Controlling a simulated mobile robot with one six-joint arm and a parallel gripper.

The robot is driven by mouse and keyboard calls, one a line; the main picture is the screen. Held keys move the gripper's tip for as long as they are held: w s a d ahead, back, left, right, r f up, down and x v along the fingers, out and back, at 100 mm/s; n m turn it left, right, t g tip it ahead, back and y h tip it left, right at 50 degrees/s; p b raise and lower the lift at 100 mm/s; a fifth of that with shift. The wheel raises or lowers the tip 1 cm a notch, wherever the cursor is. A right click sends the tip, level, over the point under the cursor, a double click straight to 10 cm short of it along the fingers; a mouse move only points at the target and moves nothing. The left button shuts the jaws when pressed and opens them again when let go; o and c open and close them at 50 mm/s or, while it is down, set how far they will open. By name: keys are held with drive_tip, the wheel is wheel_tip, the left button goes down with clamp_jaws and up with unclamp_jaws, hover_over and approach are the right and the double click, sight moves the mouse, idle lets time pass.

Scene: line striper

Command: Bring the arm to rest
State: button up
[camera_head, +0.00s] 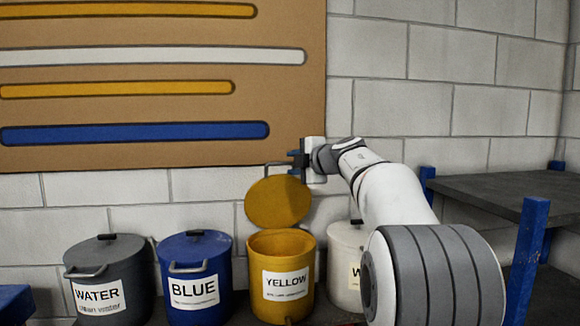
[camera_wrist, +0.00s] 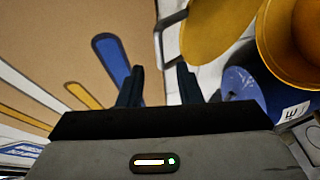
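My gripper (camera_head: 293,160) is raised in front of the wall, just right of the top of the open yellow lid (camera_head: 277,203). In the wrist view my gripper (camera_wrist: 160,72) has its two dark fingers apart with nothing between them. The lid stands up at the back of the yellow can (camera_head: 283,282), whose mouth is open. The lid's handle (camera_wrist: 172,18) shows beyond the fingers in the wrist view, and I see no clear contact with it. My arm reaches in from the lower right, bent, and partly hides the white can (camera_head: 345,262).
The closed WATER can (camera_head: 100,285) and closed BLUE can (camera_head: 195,280) stand to the left. A brown board (camera_head: 200,110) with yellow, white and blue stripes hangs on the block wall. A grey shelf with blue posts (camera_head: 530,250) stands at the right, close to my arm.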

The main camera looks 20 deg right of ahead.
drive_tip(key=s+f+m+g+h+b, duration=0.35)
drive_tip(key=s+f+m+h, duration=0.55)
drive_tip(key=s+f+m, duration=0.9)
drive_tip(key=s+a+f+m+g+y+b, duration=0.1)
drive_tip(key=s+a+f+g, duration=0.3)
drive_tip(key=s+f, duration=0.6)
drive_tip(key=s+a+f+m+g+y+b, duration=0.1)
drive_tip(key=s+a+f+g+y, duration=0.2)
drive_tip(key=s+f, duration=0.8)
drive_tip(key=s+a+g, duration=0.1)
drive_tip(key=s+a, duration=0.1)
drive_tip(key=s, duration=0.1)
drive_tip(key=shift+s+a+m+b, duration=0.15)
drive_tip(key=shift+s+m+b, duration=0.15)
drive_tip(key=shift+b, duration=0.05)
